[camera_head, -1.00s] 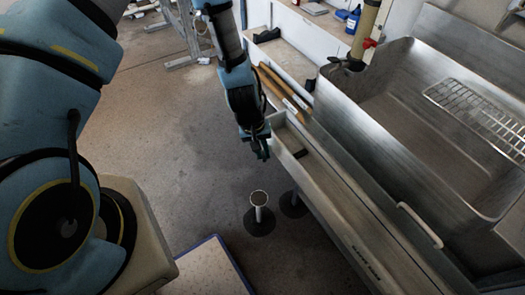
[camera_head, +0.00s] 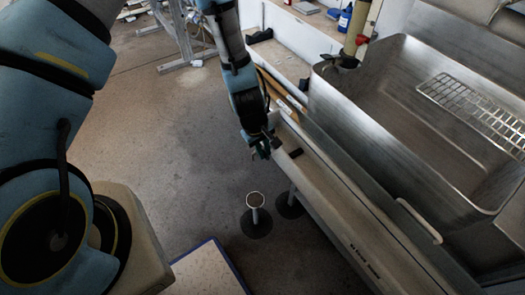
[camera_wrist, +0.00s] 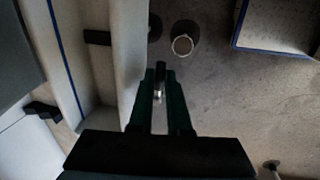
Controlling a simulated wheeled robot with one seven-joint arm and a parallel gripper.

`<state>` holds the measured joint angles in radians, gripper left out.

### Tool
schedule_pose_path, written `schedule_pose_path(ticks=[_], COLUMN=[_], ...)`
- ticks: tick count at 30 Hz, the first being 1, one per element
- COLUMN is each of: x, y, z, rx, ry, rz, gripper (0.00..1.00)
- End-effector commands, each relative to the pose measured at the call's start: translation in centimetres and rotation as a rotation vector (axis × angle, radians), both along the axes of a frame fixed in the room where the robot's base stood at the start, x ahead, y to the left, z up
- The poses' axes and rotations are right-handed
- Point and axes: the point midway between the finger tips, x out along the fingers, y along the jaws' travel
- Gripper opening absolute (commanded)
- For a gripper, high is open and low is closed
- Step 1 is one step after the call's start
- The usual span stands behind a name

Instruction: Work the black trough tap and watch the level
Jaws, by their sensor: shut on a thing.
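The long pale trough (camera_head: 335,192) runs along the front of the steel sink, and its wall also shows in the wrist view (camera_wrist: 127,60). My gripper (camera_head: 262,150) is at the trough's far end, on its outer side. In the wrist view my gripper (camera_wrist: 160,80) has its dark green fingers close together around a small black piece, which looks like the black tap (camera_wrist: 160,68). A small pale metal bit shows between the fingers. The fingers hide most of the tap in the head view. No liquid level can be made out in the trough.
A black block (camera_head: 296,153) sits in the trough. A small cup-topped stand (camera_head: 255,200) is on the floor below my gripper. The steel sink (camera_head: 380,110) with a wire rack (camera_head: 465,100) is at right. A blue-edged pale platform (camera_head: 210,275) is at front.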

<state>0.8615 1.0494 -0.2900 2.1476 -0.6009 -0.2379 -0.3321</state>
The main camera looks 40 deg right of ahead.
Motion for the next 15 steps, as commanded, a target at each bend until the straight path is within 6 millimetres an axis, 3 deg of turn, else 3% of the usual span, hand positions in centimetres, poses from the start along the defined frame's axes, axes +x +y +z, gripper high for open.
schedule_pose_path(ticks=[14,15], x=[0.06,0.06], y=[-0.12,-0.13], z=[0.04,0.04], rx=[-0.001,-0.001], ry=[-0.002,-0.002], rz=[0.018,0.018], gripper=[0.0,0.2])
